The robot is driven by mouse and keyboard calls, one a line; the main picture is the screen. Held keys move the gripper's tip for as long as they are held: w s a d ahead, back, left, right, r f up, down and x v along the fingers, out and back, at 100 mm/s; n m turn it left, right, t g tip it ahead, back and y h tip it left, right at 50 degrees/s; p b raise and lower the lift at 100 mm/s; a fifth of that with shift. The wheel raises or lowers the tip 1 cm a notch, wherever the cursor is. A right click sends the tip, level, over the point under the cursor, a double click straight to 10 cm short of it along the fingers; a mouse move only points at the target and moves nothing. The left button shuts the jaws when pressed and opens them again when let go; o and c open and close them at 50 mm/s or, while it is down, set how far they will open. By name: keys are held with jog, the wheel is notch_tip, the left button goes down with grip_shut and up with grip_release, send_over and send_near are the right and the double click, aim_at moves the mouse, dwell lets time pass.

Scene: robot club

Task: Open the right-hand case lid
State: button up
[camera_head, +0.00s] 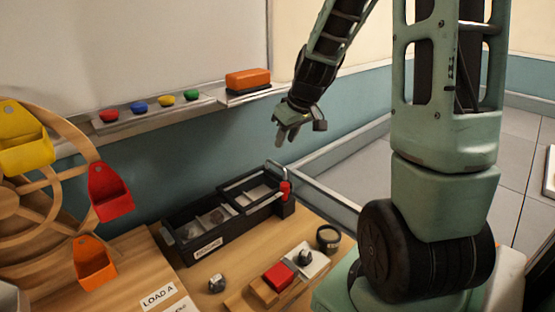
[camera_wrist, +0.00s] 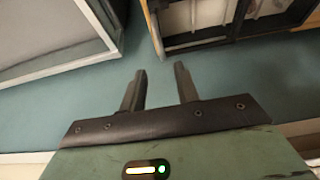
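The long black case (camera_head: 195,252) stands on the wooden bench against the wall, with a white label on its front. Its left part shows light divided compartments. Over its right part is a dark-framed lid (camera_head: 232,184), which looks down or nearly down; whether it is slightly raised I cannot tell. A red piece (camera_head: 285,190) sits at the case's right end, beside a grey upright part. My gripper (camera_head: 287,137) is above and behind the case's right end, apart from it. In the wrist view my gripper (camera_wrist: 160,75) has its fingers apart with nothing between; part of the case (camera_wrist: 205,38) shows at upper right.
A whiteboard ledge with coloured magnets and an orange eraser (camera_head: 248,80) runs along the wall behind. A wooden wheel with coloured bins (camera_head: 110,190) stands left. A red block (camera_head: 278,276), a dark knob (camera_head: 217,284) and a dark round item (camera_head: 328,238) lie in front.

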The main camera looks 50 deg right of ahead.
jog(key=x, duration=0.8)
jog(key=shift+w+f, duration=0.15)
jog(key=shift+f, duration=0.2)
grip_shut()
